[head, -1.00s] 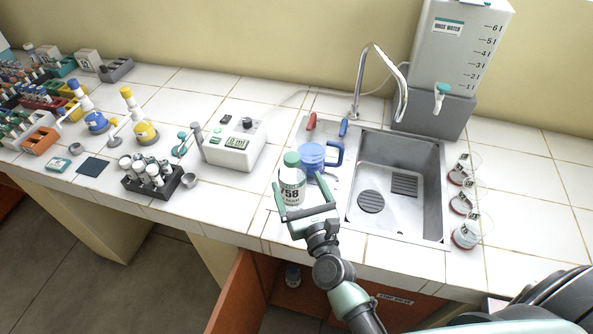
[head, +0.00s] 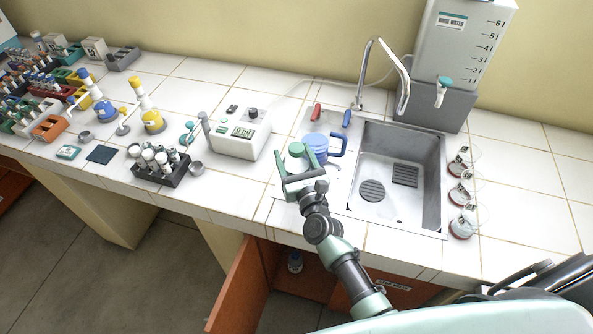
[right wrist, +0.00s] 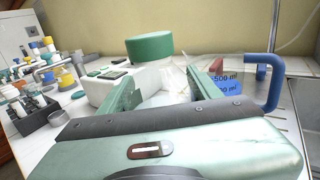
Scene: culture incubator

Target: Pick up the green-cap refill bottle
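The green-cap refill bottle stands upright on the counter left of the sink. Its green cap (head: 296,149) shows in the head view, and my gripper hides most of its body. My right gripper (head: 297,168) is low at the bottle with its fingers on either side of the body. In the right wrist view the green cap (right wrist: 150,47) rises beyond the two green fingers (right wrist: 165,92), which stand apart. The fingers look open; contact with the bottle is not visible. My left gripper is not in view.
The sink (head: 398,175) lies to the right, a white instrument (head: 240,133) to the left, and a tube rack (head: 160,170) farther left. An orange cabinet door (head: 240,290) hangs open below.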

